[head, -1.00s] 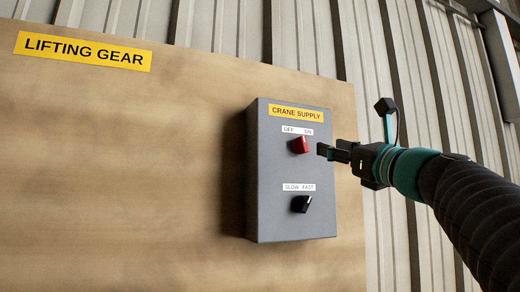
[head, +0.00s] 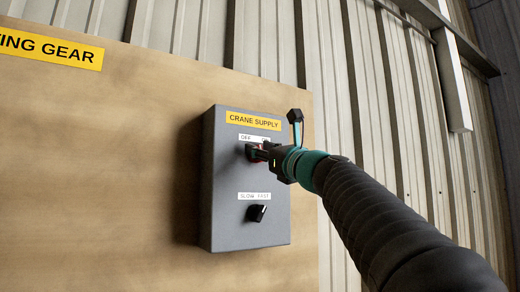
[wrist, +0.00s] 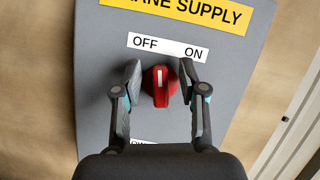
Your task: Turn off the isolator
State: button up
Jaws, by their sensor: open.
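The isolator is a red rotary knob (wrist: 160,92) with a white pointer mark, under a white OFF/ON label (wrist: 167,47) on a grey box (head: 225,180) marked CRANE SUPPLY. In the wrist view the mark points up the picture, between the two words; I cannot tell its exact setting. My gripper (wrist: 160,72) is open, with one finger on each side of the knob and narrow gaps showing. In the head view my gripper (head: 259,152) is at the box front and hides most of the knob.
A black SLOW/FAST knob (head: 256,213) sits lower on the same box. The box is fixed to a wooden board (head: 100,170) with a yellow LIFTING GEAR sign (head: 50,48). A corrugated metal wall (head: 350,90) stands behind.

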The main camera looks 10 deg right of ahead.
grip_shut()
jog(key=n, duration=0.2)
jog(key=n+g+y, duration=0.1)
jog(key=n, duration=0.2)
jog(key=shift+a+g+y, duration=0.1)
jog(key=shift+g+y, duration=0.2)
grip_release()
jog(key=v, duration=1.2)
jog(key=shift+f, duration=0.15)
